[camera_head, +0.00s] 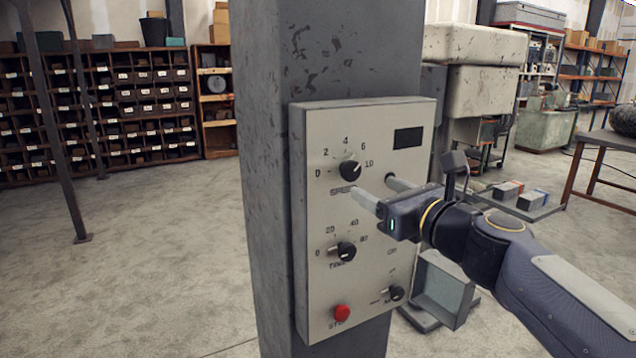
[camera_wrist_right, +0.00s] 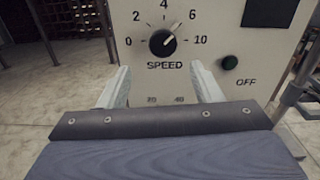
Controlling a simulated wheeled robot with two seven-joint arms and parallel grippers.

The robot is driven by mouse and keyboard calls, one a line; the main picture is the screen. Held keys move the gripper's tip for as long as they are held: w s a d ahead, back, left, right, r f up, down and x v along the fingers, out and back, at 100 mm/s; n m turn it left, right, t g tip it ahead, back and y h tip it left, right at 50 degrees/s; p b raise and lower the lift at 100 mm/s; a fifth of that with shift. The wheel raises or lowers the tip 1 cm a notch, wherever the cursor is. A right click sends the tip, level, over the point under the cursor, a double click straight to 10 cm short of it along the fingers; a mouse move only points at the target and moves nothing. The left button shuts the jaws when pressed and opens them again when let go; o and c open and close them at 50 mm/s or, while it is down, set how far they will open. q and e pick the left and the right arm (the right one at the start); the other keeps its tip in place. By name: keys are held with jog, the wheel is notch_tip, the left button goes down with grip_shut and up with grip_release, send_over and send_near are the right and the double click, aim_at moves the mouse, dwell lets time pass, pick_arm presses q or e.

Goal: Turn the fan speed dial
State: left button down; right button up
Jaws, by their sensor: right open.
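The speed dial (camera_head: 349,170) is a black knob with a white pointer line near the top of the grey control panel (camera_head: 325,225). It also shows in the right wrist view (camera_wrist_right: 163,43), marked 0 to 10 above the word SPEED, with its pointer up and right, near the 6. My right gripper (camera_head: 382,191) is open and empty, in front of the panel, below and right of the speed dial. In the right wrist view its two fingers (camera_wrist_right: 160,85) stand apart, with the dial beyond and between them, not touched. My left gripper is not in view.
The panel is mounted on a grey pillar (camera_head: 268,180). Below the dial are a time knob (camera_head: 342,250), a red stop button (camera_head: 341,312) and a mode knob (camera_head: 396,293). A green button (camera_wrist_right: 229,62) is right of the dial.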

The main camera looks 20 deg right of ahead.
aim_at(353, 173)
jog(key=shift+m, duration=0.5)
jog(key=w, duration=0.8)
jog(key=shift+a+r, duration=0.15)
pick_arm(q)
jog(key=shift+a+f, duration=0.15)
pick_arm(e)
jog(key=shift+c, duration=0.5)
jog(key=c, duration=0.9)
